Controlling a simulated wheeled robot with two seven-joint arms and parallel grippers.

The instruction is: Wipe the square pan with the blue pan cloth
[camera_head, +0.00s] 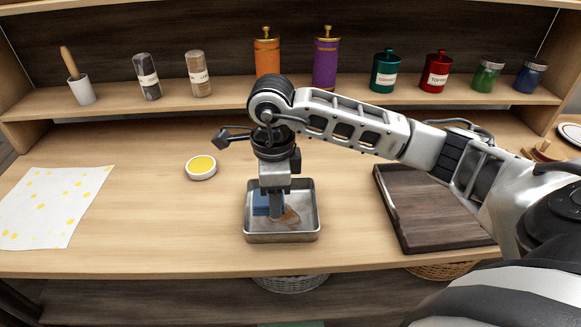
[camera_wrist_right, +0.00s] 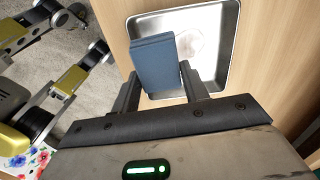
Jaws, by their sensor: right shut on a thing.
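The square pan (camera_head: 282,238) is a shallow metal pan standing on the wooden counter, in the middle of the head view. A brown smear (camera_head: 291,215) shows on its floor, right of my gripper. My right gripper (camera_head: 274,205) points down into the pan and is shut on the blue pan cloth (camera_head: 261,203), a folded block. In the right wrist view the cloth (camera_wrist_right: 154,65) sits between the fingers, over the pan (camera_wrist_right: 233,62), with a faint mark on the pan floor beside it. I cannot tell whether the cloth touches the pan floor. My left gripper is not in view.
A dark wooden board (camera_head: 425,205) lies right of the pan under my arm. A round white dish with yellow contents (camera_head: 201,167) and a yellow-spotted cloth (camera_head: 52,205) lie to the left. Jars and shakers line the back shelf (camera_head: 220,103). The counter's front edge is just below the pan.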

